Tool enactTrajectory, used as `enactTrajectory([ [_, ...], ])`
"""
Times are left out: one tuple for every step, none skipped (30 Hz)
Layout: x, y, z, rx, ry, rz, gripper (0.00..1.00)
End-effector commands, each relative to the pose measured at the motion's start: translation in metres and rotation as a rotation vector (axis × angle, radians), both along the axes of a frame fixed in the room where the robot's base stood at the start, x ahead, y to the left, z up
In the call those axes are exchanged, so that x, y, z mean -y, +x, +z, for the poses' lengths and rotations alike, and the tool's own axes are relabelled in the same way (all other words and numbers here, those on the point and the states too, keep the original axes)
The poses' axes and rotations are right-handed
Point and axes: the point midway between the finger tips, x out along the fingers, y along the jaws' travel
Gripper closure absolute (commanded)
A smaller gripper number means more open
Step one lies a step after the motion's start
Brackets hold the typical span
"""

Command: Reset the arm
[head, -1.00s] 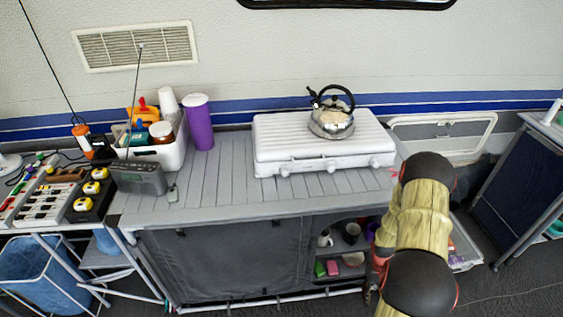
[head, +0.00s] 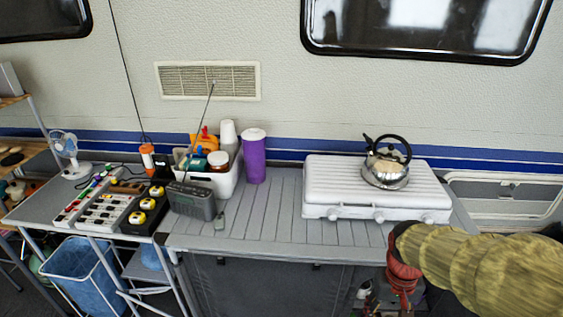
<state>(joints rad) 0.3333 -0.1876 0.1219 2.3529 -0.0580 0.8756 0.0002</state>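My arm reaches in from the lower right of the head view, in a yellow-green sleeve with red joints. Its end points down in front of the counter. My gripper (head: 388,298) is small, dark and partly cut off by the bottom edge, so I cannot tell whether it is open or shut, or whether it holds anything. It is below the level of the counter top (head: 270,220), near the open shelf side. A steel kettle (head: 385,172) with a black handle stands on the white stove (head: 350,190), apart from my arm.
A purple cup (head: 254,158), a white bin (head: 222,180) of jars and a grey radio (head: 192,202) stand on the counter's left. The counter's front middle is clear.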

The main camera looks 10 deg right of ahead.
Motion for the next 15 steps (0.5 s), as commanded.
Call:
enactTrajectory([
  [-0.013, -0.003, 0.016, 0.038, -0.003, 0.017, 0.52],
  [-0.02, -0.006, 0.023, 0.058, -0.002, 0.027, 0.52],
  [-0.028, -0.009, 0.033, 0.086, -0.004, 0.041, 0.52],
  [-0.034, -0.011, 0.04, 0.107, -0.004, 0.052, 0.52],
  [-0.04, -0.013, 0.048, 0.132, -0.006, 0.063, 0.52],
  [-0.048, -0.015, 0.057, 0.166, -0.008, 0.079, 0.52],
  [-0.054, -0.016, 0.064, 0.192, -0.011, 0.091, 0.52],
  [-0.059, -0.018, 0.072, 0.219, -0.013, 0.105, 0.52],
  [-0.066, -0.02, 0.082, 0.256, -0.017, 0.124, 0.52],
  [-0.071, -0.022, 0.089, 0.283, -0.021, 0.14, 0.52],
  [-0.075, -0.023, 0.097, 0.31, -0.024, 0.154, 0.52],
  [-0.081, -0.025, 0.106, 0.345, -0.028, 0.174, 0.52],
  [-0.085, -0.026, 0.114, 0.372, -0.032, 0.189, 0.52],
  [-0.089, -0.027, 0.121, 0.398, -0.034, 0.203, 0.52],
  [-0.094, -0.028, 0.131, 0.43, -0.037, 0.22, 0.52],
])
